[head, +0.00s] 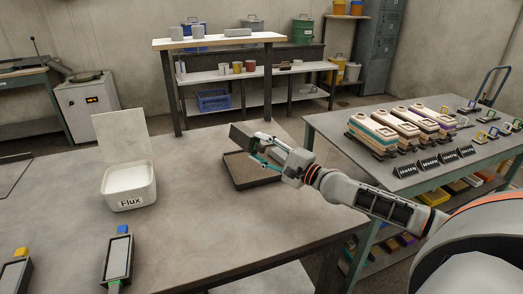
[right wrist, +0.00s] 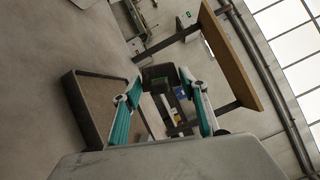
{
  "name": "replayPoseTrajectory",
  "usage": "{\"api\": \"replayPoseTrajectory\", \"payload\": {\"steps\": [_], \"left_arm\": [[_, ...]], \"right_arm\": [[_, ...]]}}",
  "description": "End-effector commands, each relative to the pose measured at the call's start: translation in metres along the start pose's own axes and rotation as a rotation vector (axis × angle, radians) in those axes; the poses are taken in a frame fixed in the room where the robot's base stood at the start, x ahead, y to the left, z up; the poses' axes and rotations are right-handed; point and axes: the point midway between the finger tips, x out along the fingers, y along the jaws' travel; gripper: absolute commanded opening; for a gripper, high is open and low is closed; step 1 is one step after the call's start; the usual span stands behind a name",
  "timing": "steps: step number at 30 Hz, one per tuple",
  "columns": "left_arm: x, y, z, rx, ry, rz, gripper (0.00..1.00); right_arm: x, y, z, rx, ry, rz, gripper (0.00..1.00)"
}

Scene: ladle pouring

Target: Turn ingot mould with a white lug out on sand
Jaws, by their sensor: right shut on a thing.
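My right gripper (head: 260,149) is shut on a dark grey ingot mould (head: 240,136) and holds it above the sand tray (head: 231,172). The mould looks tilted; its white lug is hidden, and I cannot tell where its opening faces. In the right wrist view the dark mould (right wrist: 158,73) shows between the teal fingers (right wrist: 160,100), with the tray (right wrist: 84,112) of brown sand beside them. My left gripper is not in view.
A mould with a blue lug (head: 118,258) and one with a yellow lug (head: 14,276) lie at the front left. An open white Flux box (head: 129,184) stands left of the tray. A side table (head: 440,182) with moulds stands at right.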

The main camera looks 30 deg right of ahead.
Motion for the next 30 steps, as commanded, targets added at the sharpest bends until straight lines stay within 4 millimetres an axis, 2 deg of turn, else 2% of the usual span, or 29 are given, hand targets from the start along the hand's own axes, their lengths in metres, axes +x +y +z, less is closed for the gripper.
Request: {"api": "replayPoseTrajectory", "payload": {"steps": [1,20,30], "left_arm": [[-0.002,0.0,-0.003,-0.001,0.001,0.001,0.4],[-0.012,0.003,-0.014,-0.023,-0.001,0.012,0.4],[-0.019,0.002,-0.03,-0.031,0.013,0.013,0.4]], "right_arm": [[0.001,-0.01,0.002,-0.001,-0.002,-0.009,0.09],[0.003,-0.036,0.009,-0.001,-0.001,-0.007,0.09],[0.005,-0.051,0.013,-0.001,-0.001,-0.007,0.09]]}}
